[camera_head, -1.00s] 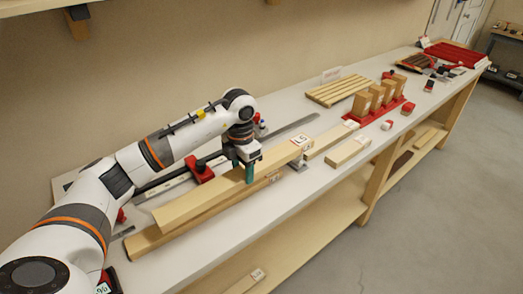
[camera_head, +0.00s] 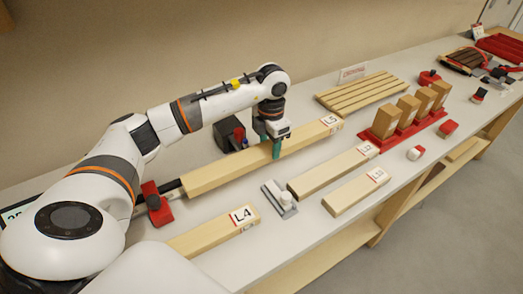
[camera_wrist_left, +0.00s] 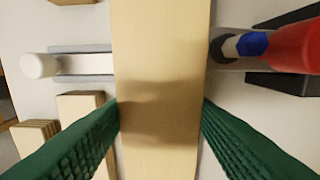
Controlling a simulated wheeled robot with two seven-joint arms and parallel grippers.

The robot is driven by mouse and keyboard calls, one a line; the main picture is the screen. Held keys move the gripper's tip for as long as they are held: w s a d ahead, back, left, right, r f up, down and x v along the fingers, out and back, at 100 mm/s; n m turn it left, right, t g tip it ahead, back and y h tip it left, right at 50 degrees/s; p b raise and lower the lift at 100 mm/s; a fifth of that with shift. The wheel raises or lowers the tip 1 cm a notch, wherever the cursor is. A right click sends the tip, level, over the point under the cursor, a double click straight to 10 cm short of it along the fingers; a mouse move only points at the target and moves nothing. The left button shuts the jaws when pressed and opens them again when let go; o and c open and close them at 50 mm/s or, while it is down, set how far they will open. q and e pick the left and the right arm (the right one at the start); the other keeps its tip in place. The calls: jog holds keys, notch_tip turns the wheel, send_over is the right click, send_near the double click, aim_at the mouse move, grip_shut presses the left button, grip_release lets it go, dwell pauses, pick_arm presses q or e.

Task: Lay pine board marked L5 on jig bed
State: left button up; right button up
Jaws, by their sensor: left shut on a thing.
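The pine board marked L5 (camera_head: 225,172) is long and pale, its label at its right end. My left gripper (camera_head: 277,150) is shut on it near the middle. In the left wrist view the board (camera_wrist_left: 160,50) runs between the green fingers (camera_wrist_left: 160,130). The board covers most of the dark rail of the jig bed (camera_head: 172,186), with a red block (camera_head: 156,207) beside its left end. I cannot tell whether the board touches the bed or hangs just above. My right gripper is not in view.
The board marked L4 (camera_head: 215,232) lies in front, beside a grey stop with a white knob (camera_head: 285,200). Two shorter boards (camera_head: 330,170) (camera_head: 355,192) lie to the right. A slatted rack (camera_head: 358,92) and upright blocks in a red holder (camera_head: 410,125) stand farther back.

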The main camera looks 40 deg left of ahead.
aim_at(269, 170)
pick_arm(q)
notch_tip(269, 170, down, 2)
jog(key=shift+s+f, duration=0.1)
jog(key=shift+s, duration=0.05)
notch_tip(269, 170, down, 4)
jog(key=shift+r+p, duration=0.1)
jog(key=shift+p, duration=0.55)
jog(key=shift+f, duration=0.25)
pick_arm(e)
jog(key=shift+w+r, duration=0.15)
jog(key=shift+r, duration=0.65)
pick_arm(q)
jog(key=shift+f, duration=0.1)
jog(key=shift+f, duration=0.15)
jog(key=o, duration=1)
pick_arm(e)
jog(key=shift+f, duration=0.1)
